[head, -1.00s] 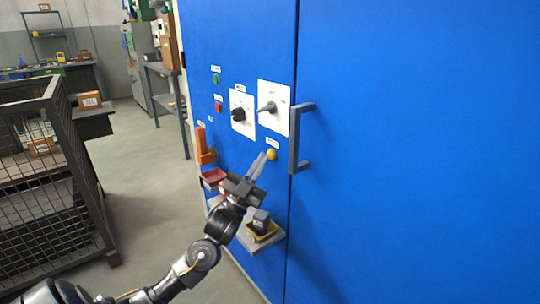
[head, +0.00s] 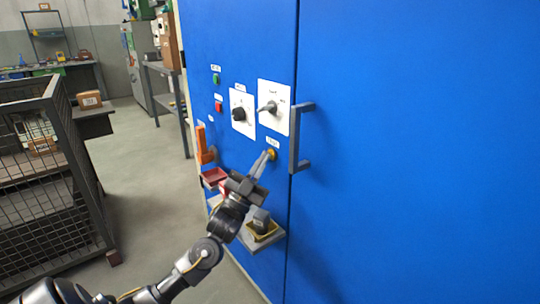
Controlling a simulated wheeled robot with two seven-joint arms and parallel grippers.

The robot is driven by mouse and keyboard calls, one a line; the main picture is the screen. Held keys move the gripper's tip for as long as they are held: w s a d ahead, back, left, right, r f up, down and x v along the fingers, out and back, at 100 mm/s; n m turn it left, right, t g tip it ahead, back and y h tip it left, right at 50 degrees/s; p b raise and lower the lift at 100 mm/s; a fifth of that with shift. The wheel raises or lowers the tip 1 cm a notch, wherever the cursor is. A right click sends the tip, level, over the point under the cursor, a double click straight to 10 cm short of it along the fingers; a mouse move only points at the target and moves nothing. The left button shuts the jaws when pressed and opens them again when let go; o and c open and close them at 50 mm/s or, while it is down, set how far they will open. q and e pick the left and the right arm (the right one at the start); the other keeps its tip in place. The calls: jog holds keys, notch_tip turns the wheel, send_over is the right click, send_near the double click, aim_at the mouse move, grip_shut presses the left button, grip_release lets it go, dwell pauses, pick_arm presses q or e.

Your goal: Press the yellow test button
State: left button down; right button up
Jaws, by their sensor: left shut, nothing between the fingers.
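The yellow test button (head: 273,155) sits on the blue cabinet front, below a small white label and left of the grey door handle. My left gripper (head: 266,155) is shut and empty. Its fingertips are at the button's left side and cover part of it. They look to be touching it or very near; I cannot tell whether it is pressed in. My right gripper is not in view.
Above the button are two white plates with a black knob (head: 239,114) and a grey rotary switch (head: 269,107). The grey door handle (head: 296,138) stands out close to the right. An orange lever (head: 202,145), a red tray (head: 214,177) and a small shelf (head: 272,240) are nearby.

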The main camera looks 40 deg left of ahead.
pick_arm(q)
jog(key=shift+s, duration=0.1)
dwell(0.4)
jog(key=shift+s+a+p, duration=0.2)
jog(key=shift+s+p, duration=0.15)
jog(key=shift+s, duration=0.3)
jog(key=shift+s, duration=0.1)
jog(key=s, duration=0.2)
jog(key=s+a+p, duration=0.1)
jog(key=s, duration=0.1)
jog(key=shift+s+a, duration=0.2)
jog(key=shift+s, duration=0.1)
dwell(0.6)
